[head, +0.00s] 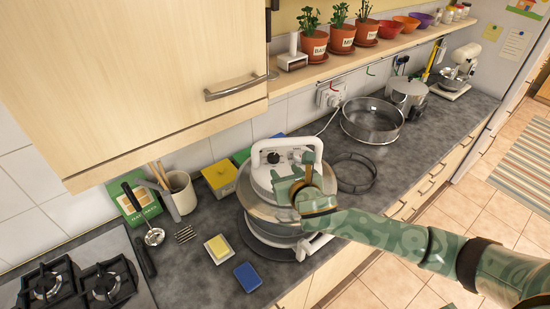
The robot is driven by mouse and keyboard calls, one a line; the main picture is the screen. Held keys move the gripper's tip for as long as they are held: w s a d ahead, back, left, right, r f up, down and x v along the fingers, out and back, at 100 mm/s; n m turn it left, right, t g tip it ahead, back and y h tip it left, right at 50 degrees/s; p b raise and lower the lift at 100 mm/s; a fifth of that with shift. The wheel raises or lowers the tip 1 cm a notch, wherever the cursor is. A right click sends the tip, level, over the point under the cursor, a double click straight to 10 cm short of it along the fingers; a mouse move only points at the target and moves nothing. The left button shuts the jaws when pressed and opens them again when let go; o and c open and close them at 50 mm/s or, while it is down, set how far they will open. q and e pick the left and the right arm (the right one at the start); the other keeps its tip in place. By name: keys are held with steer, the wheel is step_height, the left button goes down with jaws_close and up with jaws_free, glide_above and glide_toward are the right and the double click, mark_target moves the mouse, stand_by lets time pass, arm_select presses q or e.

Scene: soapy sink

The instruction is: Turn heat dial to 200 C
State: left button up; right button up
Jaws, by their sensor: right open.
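A white-lidded countertop cooker (262,178) with a clear bowl and a white handle frame stands on the grey counter. A dark dial (273,158) shows on the left of its lid top, and a second dark round knob (307,157) shows on the right. The dial markings are too small to read. My right gripper (293,176) is open over the lid, just in front of the dials. The gripper and wrist hide part of the lid. I cannot tell whether a finger touches a knob. My left gripper is not in view.
A clear bowl (372,122) and a dark wire rack (356,173) lie to the right. A yellow sponge on a dish (219,248) and a blue sponge (248,277) lie in front left. The wall cupboard (150,70) and potted-herb shelf (345,60) overhang the counter.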

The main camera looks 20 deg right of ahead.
mark_target(274, 157)
steer(key=x, duration=0.7)
steer(key=shift+w+d+f, duration=0.2)
steer(key=shift+w+d, duration=0.1)
steer(key=x, duration=0.2)
steer(key=shift+w+a+f+b, duration=0.1)
steer(key=shift+w+f+b, duration=0.05)
steer(key=shift+w+b, duration=0.25)
steer(key=shift+w+a+f, duration=0.1)
steer(key=shift+w+f, duration=0.05)
steer(key=shift+w, duration=0.25)
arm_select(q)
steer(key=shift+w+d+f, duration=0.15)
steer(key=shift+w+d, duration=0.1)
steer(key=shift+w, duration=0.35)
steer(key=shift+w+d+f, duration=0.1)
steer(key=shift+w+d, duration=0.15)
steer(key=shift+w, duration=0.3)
arm_select(e)
steer(key=c, duration=0.7)
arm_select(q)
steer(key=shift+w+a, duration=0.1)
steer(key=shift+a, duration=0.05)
